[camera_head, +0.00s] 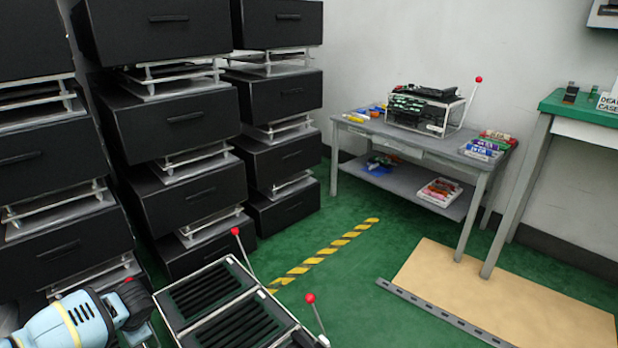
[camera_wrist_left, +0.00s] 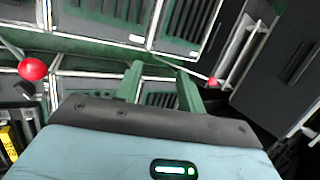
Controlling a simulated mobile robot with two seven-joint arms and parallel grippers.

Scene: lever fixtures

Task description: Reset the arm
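A metal-framed fixture with black slotted panels (camera_head: 212,311) stands at the bottom of the head view. One lever with a red knob (camera_head: 235,231) rises at its back and another with a red knob (camera_head: 310,298) leans at its right. A further red knob (camera_head: 127,281) shows beside my left wrist at lower left. In the left wrist view my left gripper (camera_wrist_left: 158,72) has its two green fingers apart with nothing visible between them. A red knob (camera_wrist_left: 213,81) lies just right of the fingers, and a larger red knob (camera_wrist_left: 32,69) is at far left. My right gripper is out of view.
Stacked black drawer units (camera_head: 185,118) fill the left. A grey table (camera_head: 405,145) at the back bears another red-knobbed lever unit (camera_head: 425,105). A green-topped table (camera_head: 585,106) stands at right. Green floor with a yellow-black stripe (camera_head: 322,253) and a tan board (camera_head: 500,295) lie between.

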